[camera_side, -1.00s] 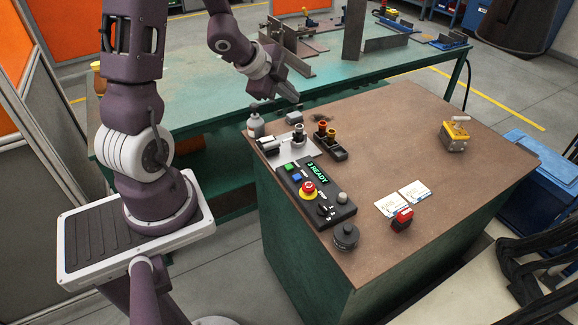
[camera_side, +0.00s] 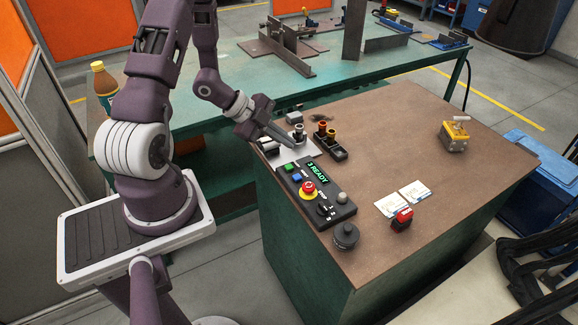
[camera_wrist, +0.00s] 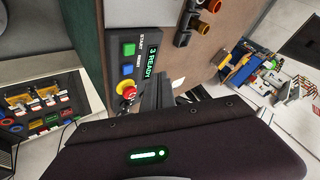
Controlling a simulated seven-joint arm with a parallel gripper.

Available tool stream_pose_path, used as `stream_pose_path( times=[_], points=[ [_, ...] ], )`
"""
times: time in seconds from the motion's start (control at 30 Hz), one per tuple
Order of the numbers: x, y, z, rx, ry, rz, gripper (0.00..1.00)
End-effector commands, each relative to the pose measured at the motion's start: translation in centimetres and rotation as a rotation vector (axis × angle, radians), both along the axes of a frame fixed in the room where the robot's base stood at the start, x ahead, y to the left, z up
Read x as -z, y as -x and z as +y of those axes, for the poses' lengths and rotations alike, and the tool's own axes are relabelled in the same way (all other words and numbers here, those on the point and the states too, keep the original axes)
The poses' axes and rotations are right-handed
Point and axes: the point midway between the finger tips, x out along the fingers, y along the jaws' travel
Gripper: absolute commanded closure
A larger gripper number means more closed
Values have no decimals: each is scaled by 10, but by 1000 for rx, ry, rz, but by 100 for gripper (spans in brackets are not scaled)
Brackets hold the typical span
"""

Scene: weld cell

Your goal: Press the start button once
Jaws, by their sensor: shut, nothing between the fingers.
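The control panel (camera_side: 327,208) lies on the brown bench top, with a lit green display (camera_side: 317,171) reading "3 READY". Its green button (camera_side: 289,168) is at the far end, beside a blue button (camera_side: 297,178). In the wrist view the green button (camera_wrist: 129,49) is next to the word START, and the blue button (camera_wrist: 127,70) is beside it. My gripper (camera_side: 291,145) is shut and empty, above the bench just beyond the green button, apart from it.
A red emergency stop (camera_side: 308,189) on a yellow base sits nearer on the panel. A holder with orange-topped parts (camera_side: 331,146) stands right of my gripper. White cards (camera_side: 403,199), a red block (camera_side: 402,219) and a yellow device (camera_side: 455,134) lie farther right. The bench middle is clear.

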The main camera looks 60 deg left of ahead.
Motion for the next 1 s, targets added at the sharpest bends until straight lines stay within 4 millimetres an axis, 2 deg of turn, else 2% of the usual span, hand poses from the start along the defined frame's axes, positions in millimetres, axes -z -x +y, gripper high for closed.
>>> stream_pose_path(
  times=[0.2,0.4,1.0],
  points=[
    [32,0,0,-1,1,2,100],
    [49,0,0,-1,-1,0,100],
    [53,0,0,-2,-2,0,100]
  ],
)
